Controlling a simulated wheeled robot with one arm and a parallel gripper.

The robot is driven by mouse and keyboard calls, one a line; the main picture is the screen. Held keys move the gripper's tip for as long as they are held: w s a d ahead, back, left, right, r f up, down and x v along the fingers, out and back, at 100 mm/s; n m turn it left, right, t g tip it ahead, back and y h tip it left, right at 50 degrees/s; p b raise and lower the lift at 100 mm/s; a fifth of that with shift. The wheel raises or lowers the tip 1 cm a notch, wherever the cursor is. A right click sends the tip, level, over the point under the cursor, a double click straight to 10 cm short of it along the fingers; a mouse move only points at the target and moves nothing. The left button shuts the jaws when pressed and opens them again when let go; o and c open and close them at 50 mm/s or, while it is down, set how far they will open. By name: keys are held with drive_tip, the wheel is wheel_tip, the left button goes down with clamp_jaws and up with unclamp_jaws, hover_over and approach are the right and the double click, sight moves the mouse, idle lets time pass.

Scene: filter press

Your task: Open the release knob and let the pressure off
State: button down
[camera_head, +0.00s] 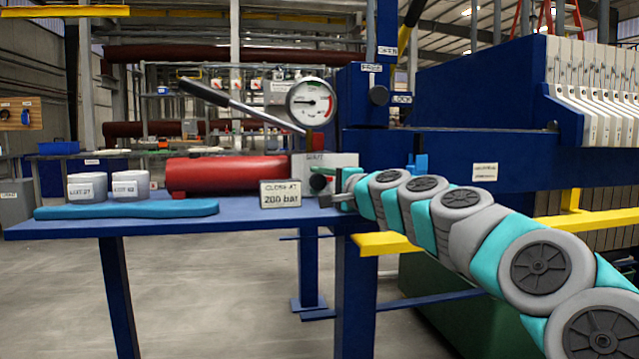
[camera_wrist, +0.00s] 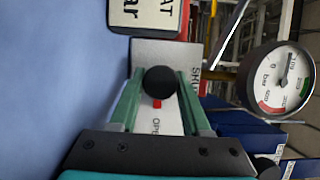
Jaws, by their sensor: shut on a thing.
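The release knob is a round black knob (camera_wrist: 160,82) on a pale valve block (camera_wrist: 165,53) marked SHUT and OPEN. A small red mark shows beside it, on the OPEN side. My gripper (camera_wrist: 158,85) has its two green fingers on either side of the knob and is shut on it. In the head view my gripper (camera_head: 330,183) reaches the block (camera_head: 340,160) from the right and partly hides its front. The round pressure gauge (camera_head: 311,103) stands above the block and also shows in the wrist view (camera_wrist: 280,80). Its needle lies off the red band.
A red cylinder (camera_head: 225,174) lies left of the block, with a long pump lever (camera_head: 235,105) above. A sign (camera_head: 280,194) reads CLOSE AT 200 bar. Two labelled tubs (camera_head: 130,186) and a flat blue thing (camera_head: 125,210) are on the blue bench (camera_head: 245,214). A yellow rail (camera_head: 385,243) runs below my arm.

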sight(324, 182)
drive_tip(key=shift+f, duration=0.1)
drive_tip(key=c, duration=0.7)
unclamp_jaws()
drive_tip(key=v, duration=0.6)
drive_tip(key=shift+v, duration=0.9)
